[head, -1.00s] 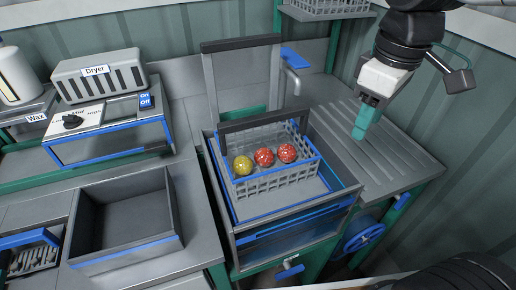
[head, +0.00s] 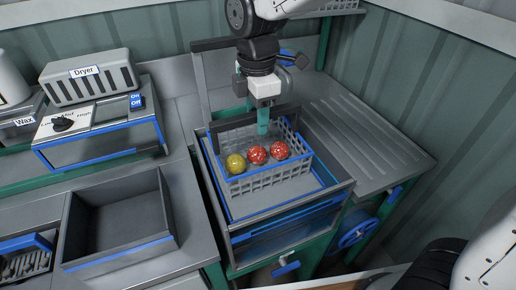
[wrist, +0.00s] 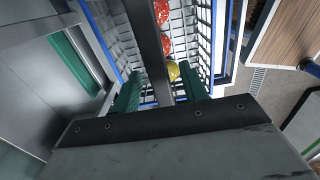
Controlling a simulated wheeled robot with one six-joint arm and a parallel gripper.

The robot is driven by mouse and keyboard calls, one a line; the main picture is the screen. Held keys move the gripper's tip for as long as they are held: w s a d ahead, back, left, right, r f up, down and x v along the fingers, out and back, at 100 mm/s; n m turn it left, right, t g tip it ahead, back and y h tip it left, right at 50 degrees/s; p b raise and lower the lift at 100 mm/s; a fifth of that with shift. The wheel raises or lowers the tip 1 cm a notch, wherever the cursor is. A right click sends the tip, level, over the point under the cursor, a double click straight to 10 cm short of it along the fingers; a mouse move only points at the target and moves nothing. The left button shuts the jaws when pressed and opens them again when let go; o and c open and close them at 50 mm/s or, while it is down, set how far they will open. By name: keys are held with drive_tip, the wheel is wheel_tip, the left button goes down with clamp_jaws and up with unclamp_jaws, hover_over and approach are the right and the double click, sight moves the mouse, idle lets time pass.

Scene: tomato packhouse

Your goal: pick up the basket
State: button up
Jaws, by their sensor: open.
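The basket (head: 275,178) is a grey mesh crate with a blue rim and a dark handle bar (head: 229,124) across its top. It sits in a metal basin (head: 295,216) and holds a yellow tomato (head: 236,163) and two red tomatoes (head: 257,155). My gripper (head: 263,128) points down at the handle, with green fingers. In the wrist view my gripper (wrist: 160,90) is open, with the handle (wrist: 147,45) running between its fingers. No grip on it shows. The basket's mesh (wrist: 188,20) lies below.
A dryer (head: 90,78) and a control panel with a knob (head: 63,124) stand at the left. An empty grey bin (head: 120,245) is left of the basin. A ribbed draining board (head: 365,135) to the right is clear. A raised frame stands behind the basket.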

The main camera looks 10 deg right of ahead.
drive_tip(key=shift+f, duration=0.85)
clamp_jaws()
drive_tip(key=shift+r, duration=0.1)
